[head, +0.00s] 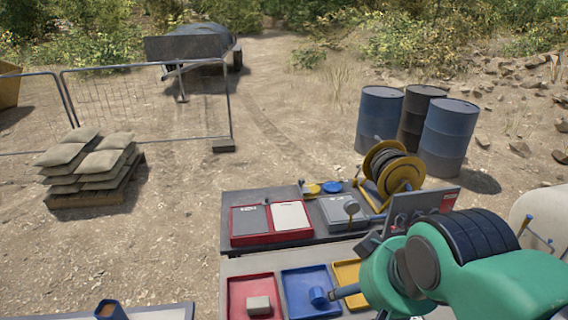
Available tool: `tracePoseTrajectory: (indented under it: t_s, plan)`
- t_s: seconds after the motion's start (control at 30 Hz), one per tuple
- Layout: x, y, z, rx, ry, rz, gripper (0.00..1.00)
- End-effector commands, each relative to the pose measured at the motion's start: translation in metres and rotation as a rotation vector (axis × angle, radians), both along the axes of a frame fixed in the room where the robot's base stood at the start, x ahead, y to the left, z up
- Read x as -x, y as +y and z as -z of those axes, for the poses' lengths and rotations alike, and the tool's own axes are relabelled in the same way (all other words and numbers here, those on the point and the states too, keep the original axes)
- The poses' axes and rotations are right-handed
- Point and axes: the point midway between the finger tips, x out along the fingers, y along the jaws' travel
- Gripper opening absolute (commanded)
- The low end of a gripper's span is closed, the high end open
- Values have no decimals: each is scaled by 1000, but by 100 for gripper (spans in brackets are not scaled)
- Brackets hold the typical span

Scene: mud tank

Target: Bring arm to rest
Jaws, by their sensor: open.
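My arm (440,268), green with dark ribbed parts, reaches in from the lower right, over the right side of the work tables. My gripper cannot be made out; the arm and the bottom edge of the picture hide that area, so its place over the trays cannot be told. Below and left of the arm are a red tray (236,291) holding a pale block (258,305), a blue tray (296,282) holding a blue round piece (317,296), and a partly hidden yellow tray (345,270).
A dark bench (232,204) behind carries a red-framed case (256,240), a grey box (337,222) and a yellow hose reel (401,174). Drums (449,135), sandbags (86,158), a wire fence (150,108) and a trailer (188,47) stand farther off. Bare ground lies left.

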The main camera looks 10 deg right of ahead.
Motion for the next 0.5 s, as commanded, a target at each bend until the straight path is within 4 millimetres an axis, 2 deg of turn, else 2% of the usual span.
tracePoseTrajectory:
  t_s: [0.03, 0.3, 0.5]
  plan:
    - [0, 0, 11, 0, 0, 0, 76]
    - [0, 0, 51, 0, 1, 0, 76]
    - [0, 0, 67, 0, 0, 0, 76]
